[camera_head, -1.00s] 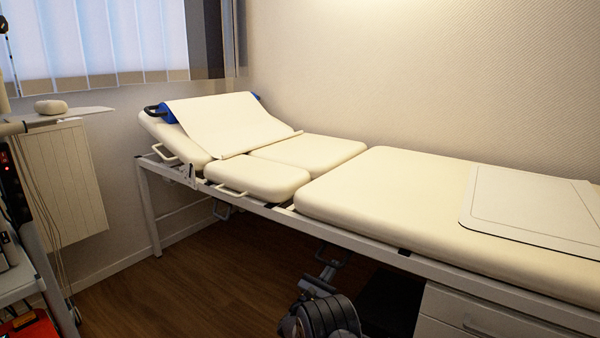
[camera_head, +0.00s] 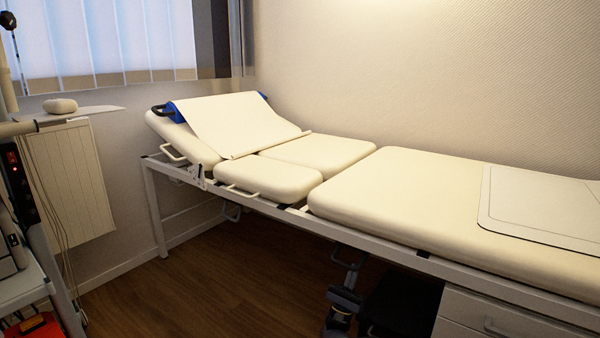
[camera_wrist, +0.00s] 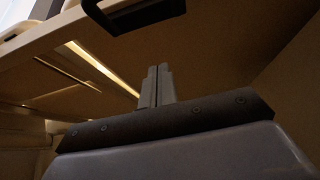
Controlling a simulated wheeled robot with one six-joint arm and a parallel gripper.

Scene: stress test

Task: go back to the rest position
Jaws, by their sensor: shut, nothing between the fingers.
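My gripper (camera_wrist: 158,71) shows in the wrist view, its two grey fingers pressed together with nothing between them. Its dark mounting bar crosses the lower part of that view. The fingers point towards a brownish surface seen from below, and they look apart from it.
A cream examination couch (camera_head: 440,200) on a white frame runs along the wall. A drawer unit (camera_head: 490,315) stands under its right part. Equipment on a cart (camera_head: 25,285) is at the left, before a radiator (camera_head: 72,180). Brown floor (camera_head: 225,270) is clear between.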

